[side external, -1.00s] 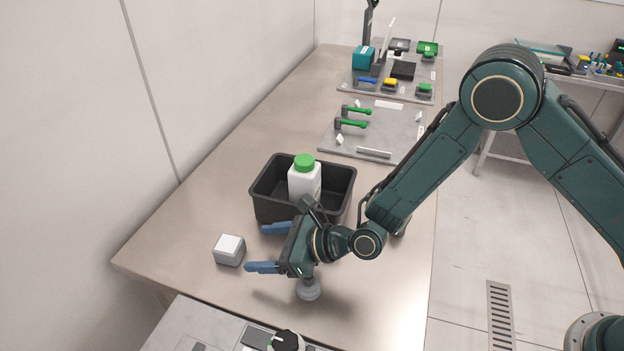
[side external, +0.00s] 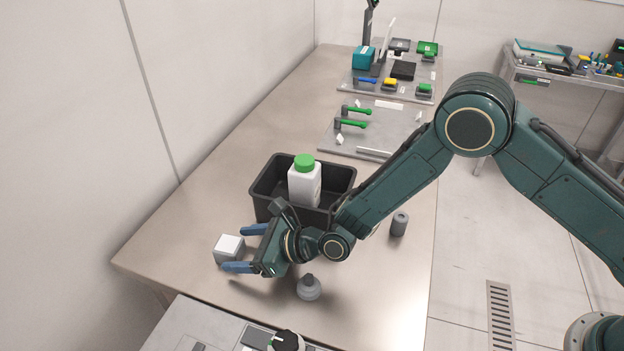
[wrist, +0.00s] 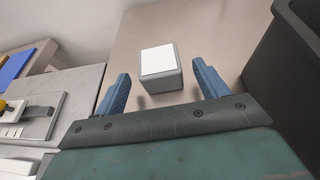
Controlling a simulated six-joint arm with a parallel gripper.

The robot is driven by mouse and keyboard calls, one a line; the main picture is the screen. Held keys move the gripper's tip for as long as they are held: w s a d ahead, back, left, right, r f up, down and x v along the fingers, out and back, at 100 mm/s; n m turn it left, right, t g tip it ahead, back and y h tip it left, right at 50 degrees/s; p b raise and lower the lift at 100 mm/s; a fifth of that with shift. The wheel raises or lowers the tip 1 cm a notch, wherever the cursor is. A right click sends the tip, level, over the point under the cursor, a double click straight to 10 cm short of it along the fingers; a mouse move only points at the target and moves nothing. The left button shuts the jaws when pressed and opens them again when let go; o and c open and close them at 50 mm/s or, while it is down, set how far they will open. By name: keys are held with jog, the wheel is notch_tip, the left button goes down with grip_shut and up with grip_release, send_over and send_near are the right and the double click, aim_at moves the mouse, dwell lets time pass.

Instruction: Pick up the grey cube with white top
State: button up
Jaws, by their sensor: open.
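The grey cube with a white top (side external: 228,249) sits on the table near its left edge in the side view. In the wrist view the cube (wrist: 160,68) lies ahead, between the lines of the two blue fingers. My gripper (side external: 247,248) is open and empty, low over the table, with its fingers pointing left at the cube. In the wrist view my gripper (wrist: 160,90) has one finger to each side, the cube partly between the tips. I cannot tell whether either finger touches it.
A black bin (side external: 262,190) holding a white bottle with a green cap (side external: 304,180) stands just behind my gripper. A grey round knob-like piece (side external: 309,288) is in front, and a dark grey cylinder (side external: 399,224) stands to the right. The table (side external: 180,215) is clear left of the bin.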

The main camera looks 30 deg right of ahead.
aim_at(240, 247)
jog(key=shift+x, duration=1.95)
jog(key=c, duration=1.1)
jog(key=shift+r, duration=0.1)
notch_tip(240, 247, up, 20)
jog(key=shift+f, duration=0.1)
